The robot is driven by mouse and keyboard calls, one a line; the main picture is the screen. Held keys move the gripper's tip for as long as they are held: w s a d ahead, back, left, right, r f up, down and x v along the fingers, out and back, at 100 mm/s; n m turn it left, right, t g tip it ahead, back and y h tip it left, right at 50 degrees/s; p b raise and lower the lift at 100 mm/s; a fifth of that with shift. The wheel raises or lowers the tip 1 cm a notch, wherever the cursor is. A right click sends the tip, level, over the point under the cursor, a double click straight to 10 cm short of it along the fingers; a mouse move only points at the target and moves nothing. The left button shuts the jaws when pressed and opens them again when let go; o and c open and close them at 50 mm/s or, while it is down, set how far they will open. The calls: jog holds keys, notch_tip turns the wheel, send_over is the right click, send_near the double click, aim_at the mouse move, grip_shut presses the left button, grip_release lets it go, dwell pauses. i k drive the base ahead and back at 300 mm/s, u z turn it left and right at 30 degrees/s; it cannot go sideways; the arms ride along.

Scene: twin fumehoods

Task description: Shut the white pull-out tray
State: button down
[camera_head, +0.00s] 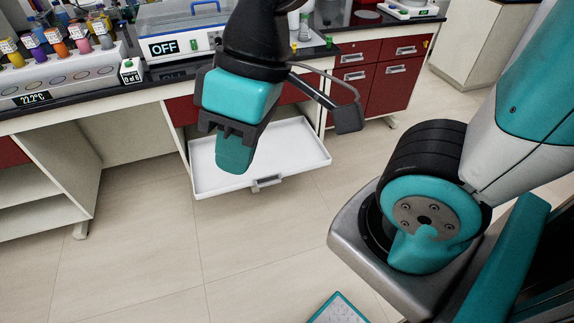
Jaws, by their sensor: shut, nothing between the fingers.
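The white pull-out tray (294,160) is pulled out from under the bench, its flat interior showing. A grey handle (267,181) sits at the middle of its front edge. My gripper (235,158) is shut and empty. In the picture it overlaps the tray's left part and hides some of it. I cannot tell how high it is above the tray or whether it touches it.
The dark bench top (157,75) above holds a device marked OFF (185,45) and a rack of coloured bottles (60,62). Red drawers and cabinets (385,85) stand at the right. The tiled floor (150,240) in front is mostly clear.

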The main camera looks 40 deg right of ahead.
aim_at(287, 147)
jog(key=z, duration=0.1)
jog(key=i, duration=0.95)
jog(key=z, duration=0.75)
